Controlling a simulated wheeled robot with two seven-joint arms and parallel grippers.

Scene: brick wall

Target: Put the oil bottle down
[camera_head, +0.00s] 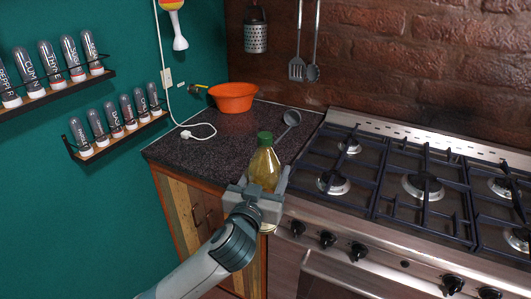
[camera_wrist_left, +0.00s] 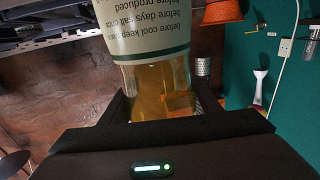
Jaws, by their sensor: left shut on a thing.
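The oil bottle (camera_head: 264,166) has a green cap, clear sides and yellow oil. In the head view it is upright at the front edge of the dark speckled countertop (camera_head: 212,150), beside the stove. My left gripper (camera_head: 262,190) is shut around its lower part. In the left wrist view the bottle (camera_wrist_left: 158,88) stands between the two fingers (camera_wrist_left: 163,112), with its printed label facing the camera. My right gripper is in neither view.
An orange bowl (camera_head: 233,97) sits at the back of the counter, with a ladle (camera_head: 287,125) and a white cable plug (camera_head: 188,134) nearby. The gas stove (camera_head: 400,200) stands close on the right. Spice racks (camera_head: 118,134) hang on the left wall. The counter's middle is clear.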

